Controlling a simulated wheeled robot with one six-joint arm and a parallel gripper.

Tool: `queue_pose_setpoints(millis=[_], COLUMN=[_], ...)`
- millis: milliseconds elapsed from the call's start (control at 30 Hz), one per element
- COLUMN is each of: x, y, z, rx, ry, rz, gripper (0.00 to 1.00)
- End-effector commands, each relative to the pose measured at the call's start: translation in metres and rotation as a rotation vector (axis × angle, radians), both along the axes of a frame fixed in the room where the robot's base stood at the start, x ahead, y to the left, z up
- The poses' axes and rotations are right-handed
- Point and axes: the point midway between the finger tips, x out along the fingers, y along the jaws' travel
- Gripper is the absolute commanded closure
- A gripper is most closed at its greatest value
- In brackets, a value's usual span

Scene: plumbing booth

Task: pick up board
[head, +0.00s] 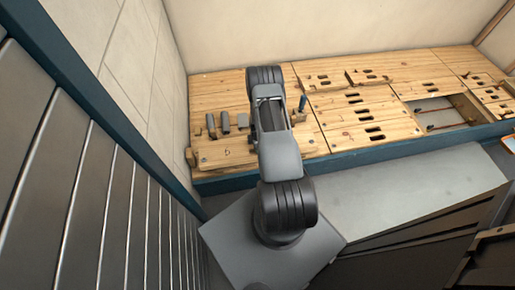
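Several pale wooden boards with dark oblong slots lie side by side in a raised wooden floor; one is the front middle board (372,136). A smaller board piece (368,76) at the back looks slightly raised or tilted. Another board (235,152) lies at the front left. I cannot tell which one the task means. My arm rises through the middle of the head view and covers part of the left boards. My gripper is not visible.
A rectangular opening (447,112) with copper-coloured pipes is at the right. A blue edge beam (350,158) runs along the front. A panelled wall (70,190) is close on the left.

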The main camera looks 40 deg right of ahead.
Motion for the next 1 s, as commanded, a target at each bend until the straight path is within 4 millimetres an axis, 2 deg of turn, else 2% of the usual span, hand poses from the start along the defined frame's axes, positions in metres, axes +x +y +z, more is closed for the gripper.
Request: queue_pose_setpoints(millis=[167,733,1000], x=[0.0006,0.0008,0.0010], y=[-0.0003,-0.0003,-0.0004], z=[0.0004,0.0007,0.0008], rx=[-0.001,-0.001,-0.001], ry=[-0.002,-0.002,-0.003], rz=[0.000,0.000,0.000], gripper=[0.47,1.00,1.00])
